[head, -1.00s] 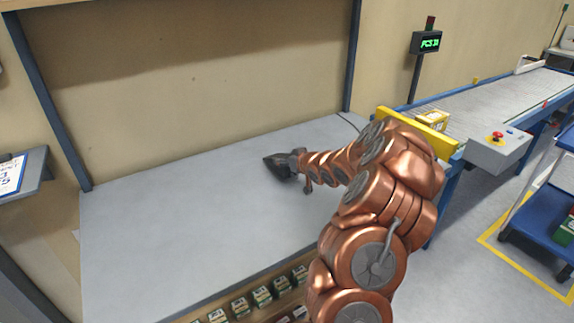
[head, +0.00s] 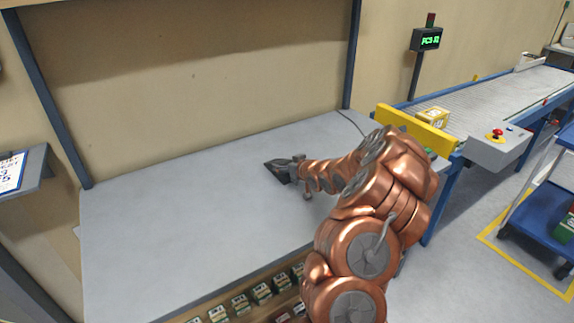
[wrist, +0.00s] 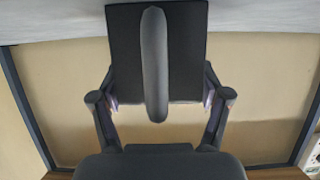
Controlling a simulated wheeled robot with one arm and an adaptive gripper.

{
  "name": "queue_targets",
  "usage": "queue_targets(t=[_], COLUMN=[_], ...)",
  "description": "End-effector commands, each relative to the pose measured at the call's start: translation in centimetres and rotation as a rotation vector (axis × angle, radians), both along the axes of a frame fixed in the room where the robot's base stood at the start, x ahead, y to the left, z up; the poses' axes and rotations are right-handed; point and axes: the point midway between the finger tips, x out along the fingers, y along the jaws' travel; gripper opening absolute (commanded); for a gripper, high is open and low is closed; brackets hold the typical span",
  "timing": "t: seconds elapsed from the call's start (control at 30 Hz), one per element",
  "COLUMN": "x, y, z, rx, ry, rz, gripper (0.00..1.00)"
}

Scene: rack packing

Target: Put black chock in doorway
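The black chock (head: 277,170) is a dark wedge at the end of my arm, over the grey bench top. In the wrist view the chock (wrist: 183,60) is a dark block with a rounded grey bar along its middle, between the two fingers of my gripper (wrist: 160,97). The gripper (head: 291,169) is shut on its two sides. In the head view I cannot tell whether the chock touches the bench or hangs just above it. I cannot make out a doorway in these views.
The grey bench (head: 170,230) is bare around the gripper, with a beige wall behind. Several small boxes (head: 262,293) line its front edge.

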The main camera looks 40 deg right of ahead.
Motion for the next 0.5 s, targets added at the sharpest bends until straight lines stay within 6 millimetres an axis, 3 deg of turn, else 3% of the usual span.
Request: queue_targets(t=[0.1, 0.5], x=[-0.01, -0.05], y=[0.01, -0.02], z=[-0.02, 0.46], rx=[0.000, 0.001], ry=[0.000, 0.000], rz=[0.000, -0.002], gripper=[0.91, 0.91])
